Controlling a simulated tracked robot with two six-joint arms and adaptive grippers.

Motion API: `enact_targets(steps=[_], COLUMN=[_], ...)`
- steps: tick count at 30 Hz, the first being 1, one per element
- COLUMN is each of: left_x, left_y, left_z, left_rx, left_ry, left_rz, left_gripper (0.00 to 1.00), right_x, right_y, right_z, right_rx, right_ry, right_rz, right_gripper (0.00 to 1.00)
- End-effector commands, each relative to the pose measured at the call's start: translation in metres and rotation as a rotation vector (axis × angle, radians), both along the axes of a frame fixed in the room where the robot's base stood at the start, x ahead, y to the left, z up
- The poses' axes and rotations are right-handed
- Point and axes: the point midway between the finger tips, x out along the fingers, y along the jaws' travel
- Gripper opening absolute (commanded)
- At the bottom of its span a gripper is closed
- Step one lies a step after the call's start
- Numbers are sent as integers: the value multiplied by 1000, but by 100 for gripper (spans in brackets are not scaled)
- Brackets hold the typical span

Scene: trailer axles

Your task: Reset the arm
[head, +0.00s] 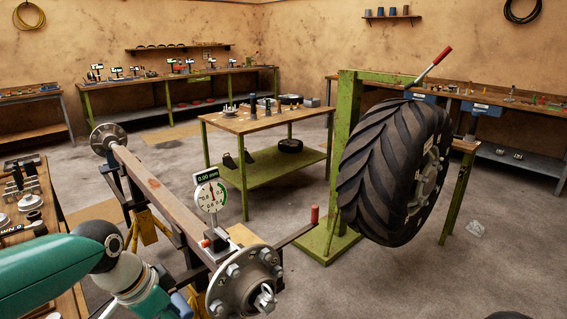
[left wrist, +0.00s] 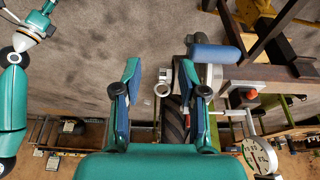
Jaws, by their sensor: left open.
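My left arm comes in from the lower left of the head view and ends near the hub (head: 243,286) on the near end of the trailer axle (head: 160,192); its fingertips are hard to make out there. In the left wrist view my left gripper (left wrist: 163,78) is open. A small metal ring (left wrist: 162,89) shows between the fingers, with the tyre (left wrist: 176,118) behind it; I cannot tell how far off the ring is. A blue cylinder (left wrist: 213,53) lies just beside the right finger.
A dial gauge (head: 210,194) stands on the axle, close to my left arm. A tyre (head: 393,175) hangs on a green stand (head: 348,135) at the right. A green worktable (head: 262,124) stands behind. The floor between axle and stand is partly clear.

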Motion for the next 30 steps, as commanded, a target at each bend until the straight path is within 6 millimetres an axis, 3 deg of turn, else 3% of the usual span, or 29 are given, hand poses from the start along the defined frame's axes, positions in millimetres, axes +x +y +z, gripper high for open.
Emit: enact_targets(steps=[7, 16, 20, 24, 27, 30], left_x=[-6, -51, -90, -160, -198, -211], left_y=[2, -13, -30, -59, -75, -83], left_z=[-51, -144, -204, -273, -302, -317], left_rx=[8, -12, -44, -89, -111, -129], left_ry=[162, 404, 527, 652, 678, 642], left_rz=[2, 2, 71, 258, 432, 595], left_gripper=[42, 42, 42, 42, 42, 42], right_x=[1, 0, 0, 0, 0, 0], right_y=[0, 0, 0, 0, 0, 0], right_z=[14, 27, 36, 48, 51, 50], right_rx=[0, 0, 0, 0, 0, 0], right_ry=[-1, 0, -1, -1, -1, 0], right_rz=[0, 0, 0, 0, 0, 0], right_gripper=[53, 53, 53, 53, 53, 53])
